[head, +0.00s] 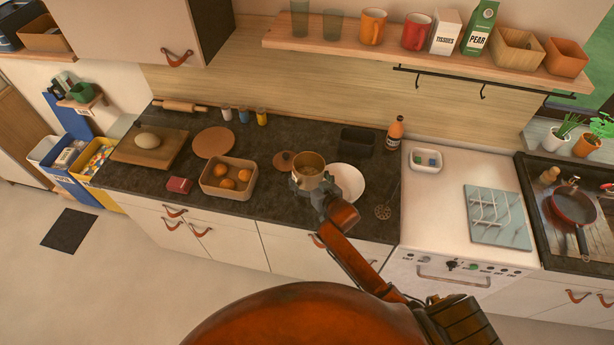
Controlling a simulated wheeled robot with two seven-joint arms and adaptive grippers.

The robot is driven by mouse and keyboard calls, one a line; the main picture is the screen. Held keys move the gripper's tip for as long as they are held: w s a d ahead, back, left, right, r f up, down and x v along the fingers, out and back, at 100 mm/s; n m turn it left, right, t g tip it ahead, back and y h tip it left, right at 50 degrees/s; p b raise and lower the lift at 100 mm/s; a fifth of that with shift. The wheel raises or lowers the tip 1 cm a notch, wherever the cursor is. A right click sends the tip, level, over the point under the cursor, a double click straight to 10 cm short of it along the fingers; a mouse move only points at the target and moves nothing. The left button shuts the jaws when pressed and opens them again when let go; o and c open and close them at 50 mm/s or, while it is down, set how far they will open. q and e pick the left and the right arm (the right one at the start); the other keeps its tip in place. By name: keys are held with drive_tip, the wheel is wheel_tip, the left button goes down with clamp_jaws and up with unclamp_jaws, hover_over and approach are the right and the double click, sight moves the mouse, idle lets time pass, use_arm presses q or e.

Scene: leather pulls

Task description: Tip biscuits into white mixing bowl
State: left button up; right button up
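The white mixing bowl (349,181) sits on the dark counter, partly hidden behind my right gripper. A round tan tin (308,165) with an open top stands out just left of the bowl. Its contents look golden-brown but are too small to make out as biscuits. My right gripper (311,184) has its grey fingers around the tin's near side and appears shut on it. The tin looks roughly upright; I cannot tell whether it is clear of the counter. My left gripper is not in view.
A brown round lid (283,160) lies left of the tin. A box of oranges (229,178) stands further left. A black container (357,141) and a bottle (395,134) stand behind the bowl. A slotted utensil (384,211) lies right of it.

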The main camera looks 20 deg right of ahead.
drive_tip(key=shift+d+m+y+b, duration=0.15)
drive_tip(key=shift+m+y+b, duration=0.15)
drive_tip(key=shift+m+b, duration=0.1)
drive_tip(key=m+y+b, duration=0.1)
drive_tip(key=m+b, duration=0.1)
drive_tip(key=r+m+t+y+b, duration=0.1)
drive_tip(key=b, duration=0.2)
drive_tip(key=m+y+b, duration=0.1)
drive_tip(key=m+b, duration=0.1)
drive_tip(key=shift+d+r+m+t+b, duration=0.15)
drive_tip(key=shift+d+m+t+b, duration=0.15)
drive_tip(key=shift+d+t+b, duration=0.1)
drive_tip(key=shift+r, duration=0.25)
drive_tip(key=shift+s+r+m+t+y, duration=0.15)
drive_tip(key=shift+m+t+y, duration=0.3)
drive_tip(key=shift+m, duration=0.75)
drive_tip(key=shift+d+m+t+y+b, duration=0.1)
drive_tip(key=shift+m+t+y+b, duration=0.2)
drive_tip(key=shift+m, duration=0.5)
drive_tip(key=shift+d+r+m, duration=0.1)
drive_tip(key=shift+r+m, duration=0.1)
drive_tip(key=shift+m, duration=0.1)
drive_tip(key=shift+d+r+m+t, duration=0.25)
drive_tip(key=shift+r+m+t, duration=0.1)
drive_tip(key=shift+r+m, duration=0.2)
drive_tip(key=shift+d+r+m+t, duration=0.2)
drive_tip(key=shift+r+m+t, duration=0.15)
drive_tip(key=shift+m, duration=0.3)
